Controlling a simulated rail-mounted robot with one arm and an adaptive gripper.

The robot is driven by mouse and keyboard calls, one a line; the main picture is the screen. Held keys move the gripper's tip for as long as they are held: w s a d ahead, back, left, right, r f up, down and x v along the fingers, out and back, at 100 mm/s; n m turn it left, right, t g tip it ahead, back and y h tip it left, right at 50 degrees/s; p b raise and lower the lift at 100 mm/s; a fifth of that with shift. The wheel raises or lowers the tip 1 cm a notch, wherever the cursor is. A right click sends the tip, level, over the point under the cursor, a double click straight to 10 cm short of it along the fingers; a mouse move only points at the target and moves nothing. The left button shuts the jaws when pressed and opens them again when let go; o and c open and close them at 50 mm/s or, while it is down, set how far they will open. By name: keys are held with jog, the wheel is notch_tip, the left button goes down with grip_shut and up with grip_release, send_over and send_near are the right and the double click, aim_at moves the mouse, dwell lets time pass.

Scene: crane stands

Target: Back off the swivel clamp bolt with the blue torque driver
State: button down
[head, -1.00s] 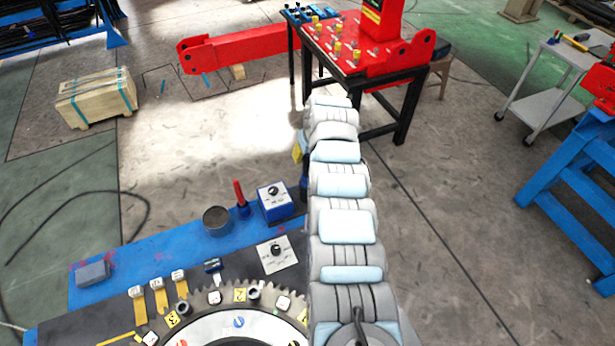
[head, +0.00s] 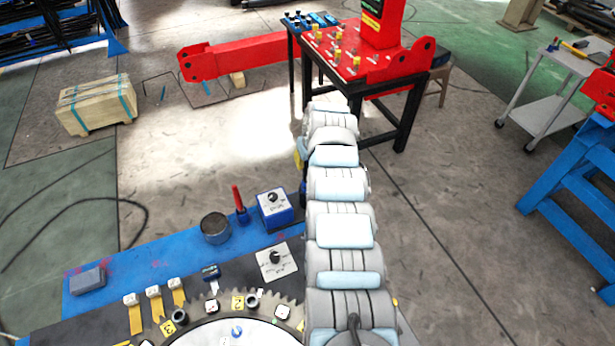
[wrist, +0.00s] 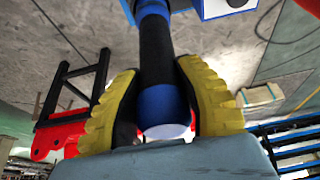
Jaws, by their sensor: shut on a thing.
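In the wrist view my gripper (wrist: 158,75), with ribbed yellow fingers, is shut on the blue torque driver (wrist: 163,103), which has a blue-and-black shaft and a pale end. In the head view the arm mostly hides the gripper; only a little yellow and dark blue shows at the arm's left edge. It is beside the blue box with a dial (head: 274,209). A toothed ring (head: 225,330) with several bolts and yellow number tags lies at the front of the bench. I cannot tell which bolt is the swivel clamp bolt. The driver's far tip is cut off.
On the blue bench (head: 140,268) stand a dark cup (head: 215,228), a red-handled tool (head: 239,205) and a grey block (head: 87,280). A wooden crate (head: 96,105) lies on the floor. A red-topped table (head: 345,70) and a trolley (head: 545,110) stand beyond. Open floor lies between.

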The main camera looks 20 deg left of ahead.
jog(key=shift+r, duration=0.15)
jog(key=shift+r+p, duration=1.4)
jog(key=shift+r, duration=4.2)
